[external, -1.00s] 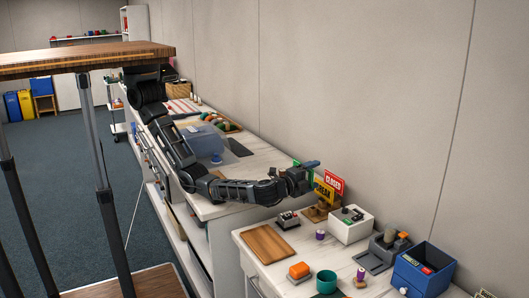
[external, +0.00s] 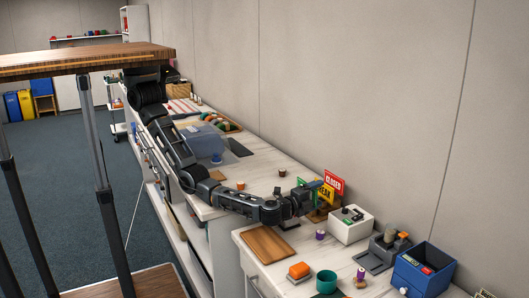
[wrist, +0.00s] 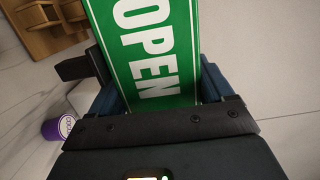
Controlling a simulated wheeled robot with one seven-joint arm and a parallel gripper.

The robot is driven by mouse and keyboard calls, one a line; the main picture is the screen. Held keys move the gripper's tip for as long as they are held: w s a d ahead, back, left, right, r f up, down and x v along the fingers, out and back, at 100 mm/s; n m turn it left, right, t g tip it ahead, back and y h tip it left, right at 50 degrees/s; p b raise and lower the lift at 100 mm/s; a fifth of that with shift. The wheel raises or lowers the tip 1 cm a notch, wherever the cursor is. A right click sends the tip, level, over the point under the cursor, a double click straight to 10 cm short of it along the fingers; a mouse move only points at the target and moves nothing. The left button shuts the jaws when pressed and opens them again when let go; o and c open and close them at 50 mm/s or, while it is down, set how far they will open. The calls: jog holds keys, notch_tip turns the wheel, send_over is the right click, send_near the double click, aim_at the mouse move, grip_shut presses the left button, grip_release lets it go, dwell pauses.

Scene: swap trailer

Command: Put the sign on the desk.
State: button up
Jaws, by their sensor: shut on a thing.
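A green sign with white OPEN lettering (wrist: 152,45) fills the upper middle of the wrist view. My gripper (wrist: 160,92) is shut on it, with blue finger pads at both sides of its lower end. In the external view my gripper (external: 297,197) is over the gap between the two desks, by the sign stand, and only slivers of the green sign (external: 304,184) show. A yellow sign (external: 325,193) and a red CLOSED sign (external: 333,181) stand in a wooden stand (external: 318,214), which is partly hidden by my gripper.
The near desk holds a wooden board (external: 268,244), a white box with controls (external: 350,224), a teal cup (external: 326,282), an orange-topped block (external: 299,271) and a blue bin (external: 424,270). The far desk (external: 255,172) has bare surface in its middle.

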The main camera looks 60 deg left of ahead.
jog(key=w+f, duration=0.1)
jog(key=w+a+f, duration=0.1)
jog(key=w, duration=0.1)
jog(key=w+a+f, duration=0.1)
jog(key=w, duration=0.1)
jog(key=shift+a+f, duration=0.2)
jog(key=shift+f, duration=0.05)
jog(key=shift+f+b, duration=0.4)
jog(key=shift+f, duration=1.55)
